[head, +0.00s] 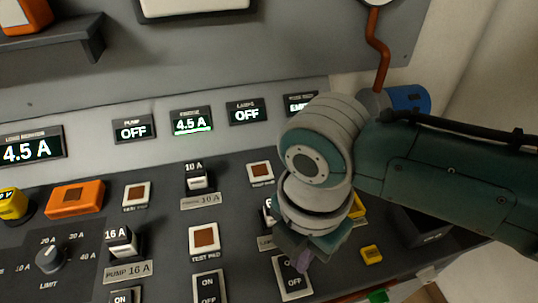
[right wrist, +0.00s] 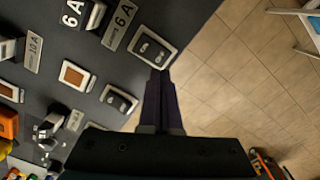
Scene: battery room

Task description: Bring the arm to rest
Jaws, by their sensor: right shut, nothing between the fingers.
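My right arm comes in from the right in the head view, teal and grey, and reaches over the sloped control panel (head: 160,258). My right gripper (head: 302,264) points down near the panel's front edge, in front of a rocker switch (head: 295,287) that it partly covers. In the right wrist view the dark fingers of my right gripper (right wrist: 160,78) are together with nothing between them. Their tips lie near a rocker switch plate (right wrist: 152,47) at the panel edge. I cannot tell whether they touch it. My left gripper is not in view.
The panel carries breakers such as PUMP 16 A (head: 119,243), test pads (head: 204,239), a rotary LIMIT knob (head: 50,254) and an orange block (head: 76,197). Displays (head: 192,122) line the back. A blue cylinder (head: 408,99) stands behind my arm. Open tiled floor (right wrist: 240,80) lies beyond the panel edge.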

